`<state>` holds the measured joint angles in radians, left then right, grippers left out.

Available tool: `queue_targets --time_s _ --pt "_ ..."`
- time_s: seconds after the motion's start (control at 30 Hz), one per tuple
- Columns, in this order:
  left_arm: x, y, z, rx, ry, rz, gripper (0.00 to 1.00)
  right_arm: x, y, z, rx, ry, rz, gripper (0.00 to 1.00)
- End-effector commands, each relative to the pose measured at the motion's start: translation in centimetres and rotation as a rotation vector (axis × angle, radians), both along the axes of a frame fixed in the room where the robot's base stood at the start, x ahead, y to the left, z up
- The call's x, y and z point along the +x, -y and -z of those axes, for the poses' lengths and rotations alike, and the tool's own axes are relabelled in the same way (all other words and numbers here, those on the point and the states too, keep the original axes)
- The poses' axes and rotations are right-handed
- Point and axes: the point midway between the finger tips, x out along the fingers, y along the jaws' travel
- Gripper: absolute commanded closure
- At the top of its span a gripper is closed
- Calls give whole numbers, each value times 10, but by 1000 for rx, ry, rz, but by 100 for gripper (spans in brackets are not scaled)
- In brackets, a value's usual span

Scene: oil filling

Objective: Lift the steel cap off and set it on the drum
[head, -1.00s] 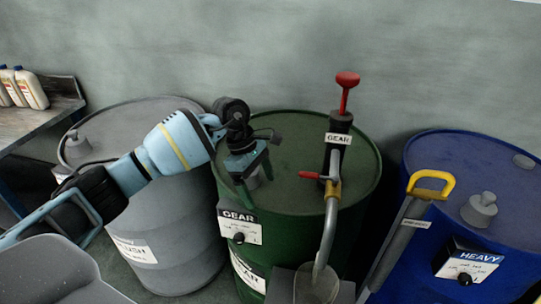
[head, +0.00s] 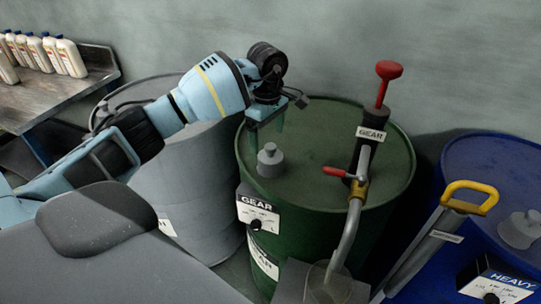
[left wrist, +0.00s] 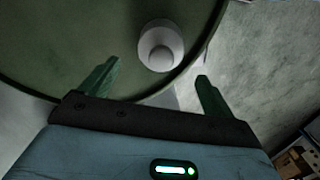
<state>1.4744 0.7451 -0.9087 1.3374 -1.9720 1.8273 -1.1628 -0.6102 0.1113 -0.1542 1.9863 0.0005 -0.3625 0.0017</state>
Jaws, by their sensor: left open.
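The steel cap (head: 270,160) is a small grey knobbed piece sitting upright on the left part of the green GEAR drum's top (head: 325,150). It also shows in the left wrist view (left wrist: 160,46), just beyond the fingertips. My left gripper (head: 267,128) is open and empty, above and behind the cap in the head view, apart from it. In the left wrist view its two green fingers (left wrist: 152,80) are spread wide, with the cap ahead of the gap between them. My right gripper is not in view.
A pump with a red handle (head: 389,70) and a bent spout stands on the green drum, right of the cap. A grey drum (head: 190,170) is at left, a blue drum (head: 490,160) at right. Several white bottles (head: 70,58) stand on a bench. The drum top's middle is clear.

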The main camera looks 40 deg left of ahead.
Motion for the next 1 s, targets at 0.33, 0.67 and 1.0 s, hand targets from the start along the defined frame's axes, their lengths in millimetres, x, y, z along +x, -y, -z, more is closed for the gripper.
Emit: queue_targets --time_s 0.33,0.67,1.0 --pt "0 9 43 -1 -2 0 11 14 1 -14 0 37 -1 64" --pt "0 9 50 -1 -1 0 11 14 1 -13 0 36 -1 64" --pt "0 9 50 -1 0 0 54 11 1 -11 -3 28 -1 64"
